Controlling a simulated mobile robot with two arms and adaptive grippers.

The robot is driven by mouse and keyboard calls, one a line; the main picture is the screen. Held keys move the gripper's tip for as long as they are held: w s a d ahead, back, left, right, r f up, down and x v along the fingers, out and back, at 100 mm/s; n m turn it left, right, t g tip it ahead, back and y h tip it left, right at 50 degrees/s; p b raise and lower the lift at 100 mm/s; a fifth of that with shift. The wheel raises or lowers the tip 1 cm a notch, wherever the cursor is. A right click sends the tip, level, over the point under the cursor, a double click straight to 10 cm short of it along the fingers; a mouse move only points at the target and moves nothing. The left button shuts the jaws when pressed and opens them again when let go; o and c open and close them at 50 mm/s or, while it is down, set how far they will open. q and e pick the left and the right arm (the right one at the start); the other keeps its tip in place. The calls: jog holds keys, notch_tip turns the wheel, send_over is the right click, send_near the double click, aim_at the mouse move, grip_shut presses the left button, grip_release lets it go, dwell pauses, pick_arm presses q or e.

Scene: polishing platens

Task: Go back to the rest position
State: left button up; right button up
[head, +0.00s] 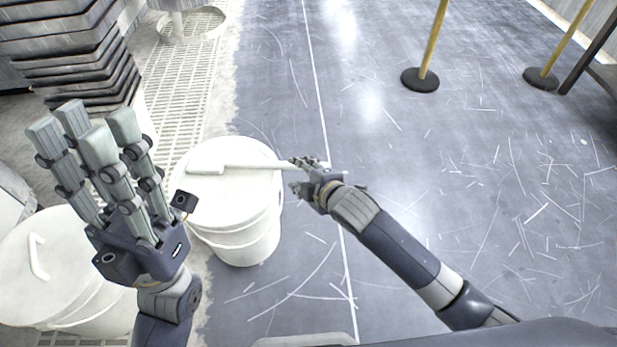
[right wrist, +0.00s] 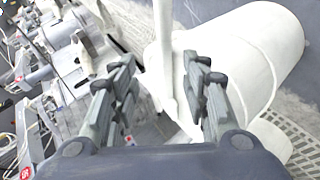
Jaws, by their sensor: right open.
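My right gripper (head: 300,175) is at the right edge of a white lidded bucket (head: 237,235). It is open, beside the end of a white long-handled tool (head: 250,167) that lies across the bucket lid. In the right wrist view the fingers of the right gripper (right wrist: 160,68) are apart, and the white handle (right wrist: 163,40) shows in the gap beyond them. I cannot tell whether they touch the handle. My left gripper (head: 84,132) is raised at the left of the head view, fingers upward, open and empty.
A second white lidded bucket (head: 60,285) stands below my left gripper. A stack of dark trays (head: 75,50) rises behind it. Yellow posts on black bases (head: 420,80) (head: 541,79) stand at the back right. The scratched grey floor (head: 480,170) is clear on the right.

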jog(key=shift+v, duration=2)
